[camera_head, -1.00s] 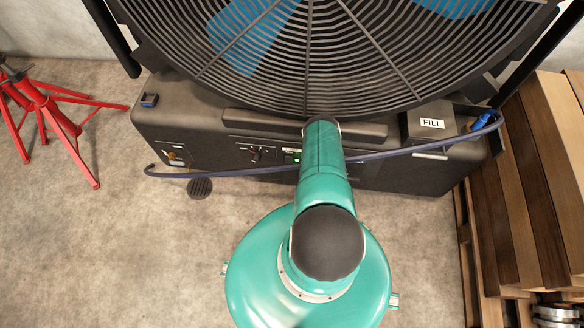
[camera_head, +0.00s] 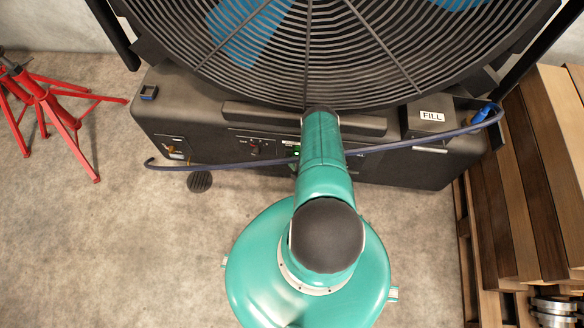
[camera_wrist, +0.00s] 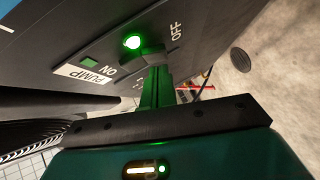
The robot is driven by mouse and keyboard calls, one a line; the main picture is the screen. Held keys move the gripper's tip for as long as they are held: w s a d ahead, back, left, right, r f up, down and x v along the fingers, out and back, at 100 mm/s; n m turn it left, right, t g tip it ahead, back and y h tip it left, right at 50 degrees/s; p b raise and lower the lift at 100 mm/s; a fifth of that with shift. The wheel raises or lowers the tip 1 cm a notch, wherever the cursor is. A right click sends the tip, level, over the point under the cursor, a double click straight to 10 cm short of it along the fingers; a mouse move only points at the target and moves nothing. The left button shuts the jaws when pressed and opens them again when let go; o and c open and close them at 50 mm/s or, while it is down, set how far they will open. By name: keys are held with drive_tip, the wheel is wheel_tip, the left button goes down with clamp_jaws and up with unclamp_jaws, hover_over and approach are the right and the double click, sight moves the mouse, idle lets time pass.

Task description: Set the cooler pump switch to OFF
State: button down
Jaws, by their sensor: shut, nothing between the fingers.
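The pump panel (camera_wrist: 110,55) is on the dark cooler base and shows close in the wrist view. It carries a PUMP label (camera_wrist: 88,76), an ON mark and an OFF mark (camera_wrist: 176,37). A green lamp (camera_wrist: 132,41) is lit between the marks, and its glow also shows in the head view (camera_head: 296,152). My gripper (camera_wrist: 155,58) is shut and empty, its green-lit fingers reaching to the panel beside the lamp, towards the OFF side. The switch lever cannot be told apart from the fingers. Whether they touch it is unclear. My arm hides the gripper in the head view.
A large fan grille (camera_head: 330,50) rises above the cooler base (camera_head: 400,175). A dark blue hose (camera_head: 220,166) runs across its front. A FILL box (camera_head: 430,118) is at right. Stacked wood (camera_head: 535,180) stands far right, red stands (camera_head: 60,110) far left.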

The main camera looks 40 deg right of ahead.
drive_tip(key=shift+w+d, duration=0.15)
drive_tip(key=shift+w+d+f, duration=0.15)
drive_tip(key=shift+d+f, duration=0.05)
drive_tip(key=shift+d, duration=0.05)
idle(0.4)
drive_tip(key=shift+a, duration=0.1)
